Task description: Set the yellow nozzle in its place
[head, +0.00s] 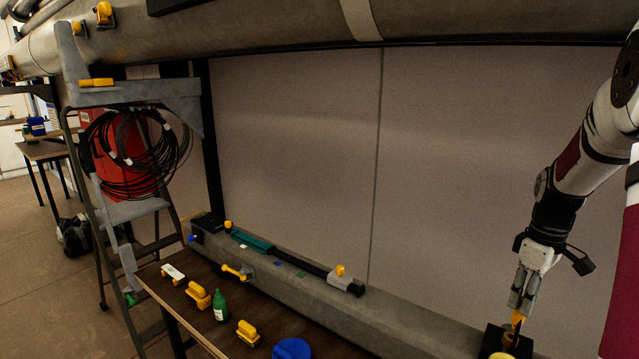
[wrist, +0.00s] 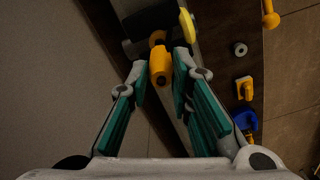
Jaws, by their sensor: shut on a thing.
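The yellow nozzle (head: 517,319) is an orange-yellow piece at the lower right of the head view, under my gripper (head: 522,298). My gripper points down and is shut on the nozzle. In the wrist view the nozzle (wrist: 160,66) lies between the two fingertips, its round end towards me. Its far end meets or overlaps a dark fitting (wrist: 150,20); I cannot tell whether it is seated. In the head view a black block (head: 493,338) on the grey beam is just below the nozzle. A yellow disc (wrist: 188,25) is beside the fitting.
The grey beam (head: 420,335) runs along the wall, with a dark bar (head: 313,269) on it. The wooden bench (head: 185,318) holds yellow parts (head: 247,332), a green bottle (head: 220,306) and a blue round thing (head: 292,349). A ladder (head: 130,213) with black cable stands left.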

